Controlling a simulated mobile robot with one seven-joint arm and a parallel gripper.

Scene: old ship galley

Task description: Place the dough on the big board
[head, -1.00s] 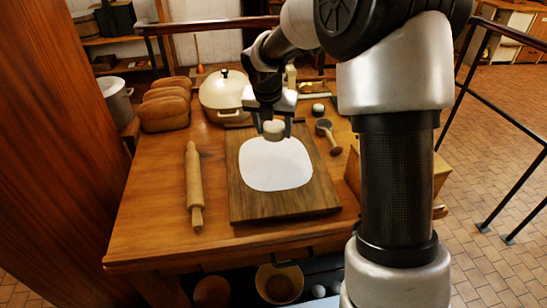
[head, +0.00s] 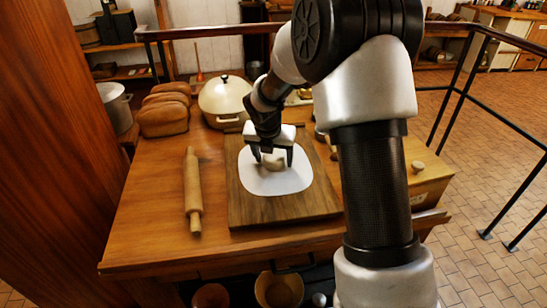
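The dough (head: 274,161) is a small, pale, rounded lump in the head view. My gripper (head: 273,158) points down over the big board, with its two dark fingers on either side of the dough, and appears shut on it. The dough is low over the white sheet-like patch (head: 275,184) on the board; I cannot tell whether it touches. The big board (head: 285,210) is a dark wooden slab lying flat on the table. My arm hides part of its right side.
A rolling pin (head: 193,190) lies left of the board on the wooden table (head: 150,225). Bread loaves (head: 164,112) and a cream lidded pot (head: 225,100) stand behind. A wooden box (head: 428,185) is at the right, partly behind my arm. A railing (head: 455,90) runs beyond.

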